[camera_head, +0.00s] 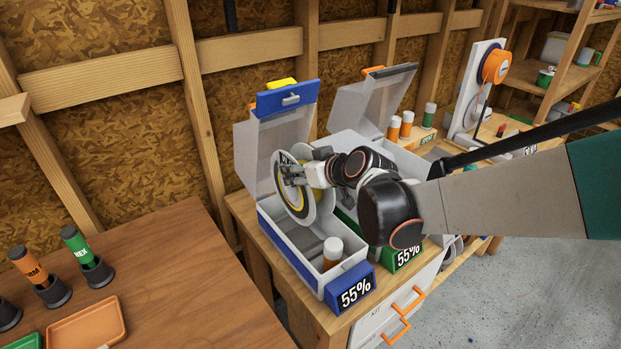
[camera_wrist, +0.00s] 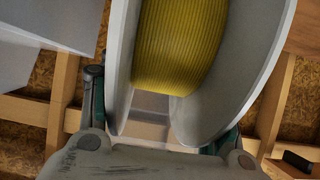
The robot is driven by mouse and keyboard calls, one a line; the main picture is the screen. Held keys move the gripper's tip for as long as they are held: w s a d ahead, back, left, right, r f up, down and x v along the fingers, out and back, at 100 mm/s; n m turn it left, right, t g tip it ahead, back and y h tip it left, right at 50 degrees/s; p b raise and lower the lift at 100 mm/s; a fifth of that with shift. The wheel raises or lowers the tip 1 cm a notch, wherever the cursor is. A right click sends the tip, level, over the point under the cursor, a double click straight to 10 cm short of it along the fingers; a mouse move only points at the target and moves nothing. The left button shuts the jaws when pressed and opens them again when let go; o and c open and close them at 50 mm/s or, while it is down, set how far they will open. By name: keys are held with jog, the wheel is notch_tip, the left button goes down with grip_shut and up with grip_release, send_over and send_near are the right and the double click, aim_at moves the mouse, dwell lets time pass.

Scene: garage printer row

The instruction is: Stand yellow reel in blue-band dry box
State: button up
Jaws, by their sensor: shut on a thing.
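The yellow reel (camera_head: 290,196) has pale flanges and is upright, at the back part of the blue-band dry box (camera_head: 298,262), with its lower edge within the box's outline. Whether it touches the box floor I cannot tell. The box lid (camera_head: 288,96) stands open behind it, and the box's front label reads 55%. My gripper (camera_head: 291,174) is shut on the reel's flange from the right. In the wrist view the yellow filament (camera_wrist: 182,45) lies between two pale flanges, close above my gripper (camera_wrist: 160,140).
An orange-and-white canister (camera_head: 333,250) stands in the front of the blue-band box. A green-band dry box (camera_head: 406,258) with open lid stands to the right, under my arm. A wooden table (camera_head: 170,285) with bottles and an orange tray (camera_head: 87,324) is at left.

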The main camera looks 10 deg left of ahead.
aim_at(297, 187)
jog(key=shift+s+a+r, duration=0.15)
jog(key=shift+s+a, duration=0.15)
jog(key=shift+s, duration=0.45)
jog(key=shift+f, duration=0.2)
jog(key=shift+f+b, duration=1.85)
jog(key=shift+f, duration=0.35)
jog(key=shift+s+f, duration=0.15)
jog(key=shift+f+b, duration=1.05)
jog(key=shift+f, duration=0.1)
jog(key=shift+w+d, duration=0.15)
jog(key=shift+w, duration=0.2)
jog(key=shift+f+b, duration=0.6)
jog(key=shift+f, duration=0.2)
